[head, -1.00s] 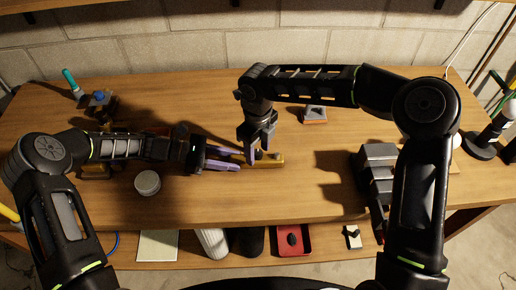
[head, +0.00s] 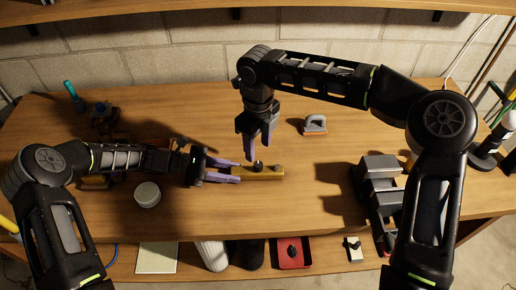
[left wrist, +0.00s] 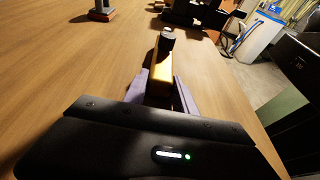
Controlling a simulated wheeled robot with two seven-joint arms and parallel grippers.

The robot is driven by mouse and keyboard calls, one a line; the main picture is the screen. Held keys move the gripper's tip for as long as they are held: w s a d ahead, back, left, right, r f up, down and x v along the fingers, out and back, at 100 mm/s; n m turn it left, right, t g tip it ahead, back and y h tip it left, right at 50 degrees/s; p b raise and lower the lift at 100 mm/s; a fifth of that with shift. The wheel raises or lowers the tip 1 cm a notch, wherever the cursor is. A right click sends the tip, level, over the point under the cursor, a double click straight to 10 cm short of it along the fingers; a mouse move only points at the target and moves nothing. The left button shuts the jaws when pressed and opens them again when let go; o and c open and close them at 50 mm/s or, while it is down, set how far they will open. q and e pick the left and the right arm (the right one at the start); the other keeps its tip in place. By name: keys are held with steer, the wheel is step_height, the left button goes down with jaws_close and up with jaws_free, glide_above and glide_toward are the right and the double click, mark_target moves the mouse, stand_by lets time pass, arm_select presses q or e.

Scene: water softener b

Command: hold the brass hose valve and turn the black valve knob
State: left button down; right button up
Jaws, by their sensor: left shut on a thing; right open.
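The brass hose valve (head: 268,174) is a long yellow bar in the middle of the table. My left gripper (head: 239,173) is shut on its left end; the purple fingers lie along both sides. In the left wrist view the valve (left wrist: 160,78) runs forward from between the fingers (left wrist: 160,92), with a dark round cap at its far end. The black valve knob (head: 258,166) shows as a small dark piece on top of the valve. My right gripper (head: 257,150) points down, open and empty, just above and behind the knob, apart from it.
A grey-handled block (head: 314,125) lies behind the valve. A grey vise (head: 380,185) is at the right. A lower shelf holds a red tray (head: 292,252).

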arm_select(q)
steer(key=shift+a+f, duration=0.1)
steer(key=shift+f, duration=0.05)
steer(key=c, duration=0.9)
jaws_free()
steer(key=v, duration=1.2)
